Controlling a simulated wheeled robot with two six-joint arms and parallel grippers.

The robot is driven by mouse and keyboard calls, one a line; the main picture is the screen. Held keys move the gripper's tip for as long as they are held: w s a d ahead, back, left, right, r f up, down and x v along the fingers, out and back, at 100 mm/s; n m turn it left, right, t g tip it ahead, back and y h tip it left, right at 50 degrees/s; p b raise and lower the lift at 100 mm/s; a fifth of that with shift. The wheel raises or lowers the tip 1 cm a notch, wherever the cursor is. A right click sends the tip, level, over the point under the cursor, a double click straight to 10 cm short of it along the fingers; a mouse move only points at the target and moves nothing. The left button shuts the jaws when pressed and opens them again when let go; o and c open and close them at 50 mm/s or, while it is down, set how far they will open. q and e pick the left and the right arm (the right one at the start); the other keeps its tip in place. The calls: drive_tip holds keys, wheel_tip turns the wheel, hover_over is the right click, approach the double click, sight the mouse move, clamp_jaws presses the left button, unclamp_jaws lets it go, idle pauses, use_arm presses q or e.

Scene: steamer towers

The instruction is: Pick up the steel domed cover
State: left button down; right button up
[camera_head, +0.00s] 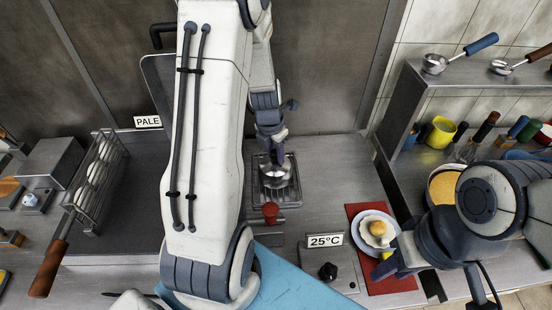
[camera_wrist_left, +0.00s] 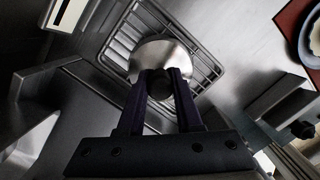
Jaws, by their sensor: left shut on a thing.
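The steel domed cover (camera_head: 279,178) is at the wire-grid drip tray (camera_head: 262,198) in the middle of the counter. Its shiny dome (camera_wrist_left: 150,52) also shows in the left wrist view over the wire grid (camera_wrist_left: 122,38). My left gripper (camera_head: 275,158) is shut on the cover's dark knob, with its fingers (camera_wrist_left: 160,85) on either side of it. I cannot tell whether the cover touches the grid. My right gripper (camera_head: 385,264) is by the plate at the right; its jaw opening is unclear.
A white plate (camera_head: 362,236) with food sits on a red mat (camera_head: 400,285). A red knob (camera_head: 270,212) stands before the grid, and a 25°C sign (camera_head: 325,240) is nearby. A wire basket (camera_head: 100,180) is at left. A steel shelf (camera_head: 410,85) with ladles is at right.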

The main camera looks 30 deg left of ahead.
use_arm(q)
drive_tip(key=shift+r, duration=0.55)
wheel_tip(320, 180, up, 3)
drive_tip(key=shift+f, duration=0.1)
drive_tip(key=s+d+r+b, duration=0.1)
drive_tip(key=s+d+r, duration=0.3)
drive_tip(key=d+r, duration=0.3)
drive_tip(key=d, duration=0.4)
drive_tip(key=shift+s, duration=0.1)
drive_tip(key=c, duration=1.5)
unclamp_jaws()
clamp_jaws()
